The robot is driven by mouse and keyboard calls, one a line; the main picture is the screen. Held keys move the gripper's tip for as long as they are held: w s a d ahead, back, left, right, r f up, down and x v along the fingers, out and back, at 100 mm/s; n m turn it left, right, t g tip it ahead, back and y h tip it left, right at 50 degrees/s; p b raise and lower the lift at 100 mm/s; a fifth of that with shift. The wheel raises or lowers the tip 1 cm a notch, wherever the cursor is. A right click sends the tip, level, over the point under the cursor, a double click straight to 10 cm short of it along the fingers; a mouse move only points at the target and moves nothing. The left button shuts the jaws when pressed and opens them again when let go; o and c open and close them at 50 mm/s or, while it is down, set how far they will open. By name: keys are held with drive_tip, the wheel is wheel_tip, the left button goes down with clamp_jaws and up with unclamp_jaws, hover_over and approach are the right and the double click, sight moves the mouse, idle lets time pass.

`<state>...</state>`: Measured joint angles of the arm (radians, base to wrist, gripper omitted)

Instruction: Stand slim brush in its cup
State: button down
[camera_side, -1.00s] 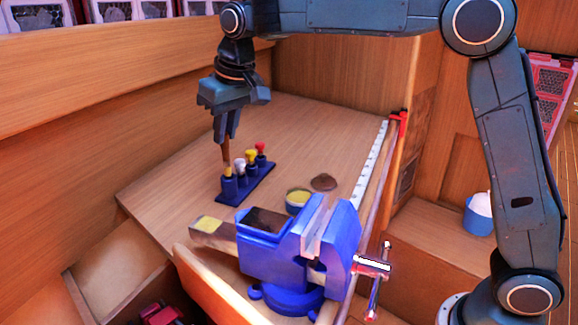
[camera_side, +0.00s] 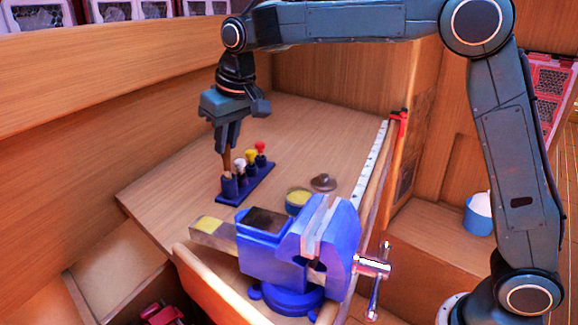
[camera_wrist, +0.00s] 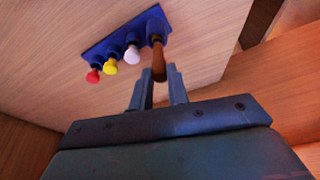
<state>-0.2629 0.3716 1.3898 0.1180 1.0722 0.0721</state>
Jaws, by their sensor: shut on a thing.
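The slim brush (camera_side: 227,160) is upright with a brown handle. Its lower end is inside the nearest cup (camera_side: 229,187) of a blue holder (camera_side: 262,183). My gripper (camera_side: 227,150) points down over this cup and is shut on the upper part of the brush handle. In the wrist view the brush (camera_wrist: 158,62) runs from between my fingertips (camera_wrist: 158,74) down to the end cup of the blue holder (camera_wrist: 90,50). How deep the brush sits in the cup is hidden.
White-, yellow- and red-topped tools (camera_side: 250,158) stand in the holder's other cups, close beside my gripper. A blue vise (camera_side: 290,255) stands in front. A round yellow tin (camera_side: 298,198) and a dark lid-like thing (camera_side: 323,182) lie to the right. The bench (camera_side: 160,190) left of the holder is clear.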

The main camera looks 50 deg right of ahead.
sight(228, 150)
drive_tip(key=shift+f, duration=1.6)
drive_tip(key=c, duration=1.3)
unclamp_jaws()
drive_tip(key=shift+r, duration=0.15)
drive_tip(key=shift+r, duration=2.9)
drive_tip(key=shift+r, duration=0.1)
drive_tip(key=v, duration=0.7)
drive_tip(key=shift+r, duration=0.15)
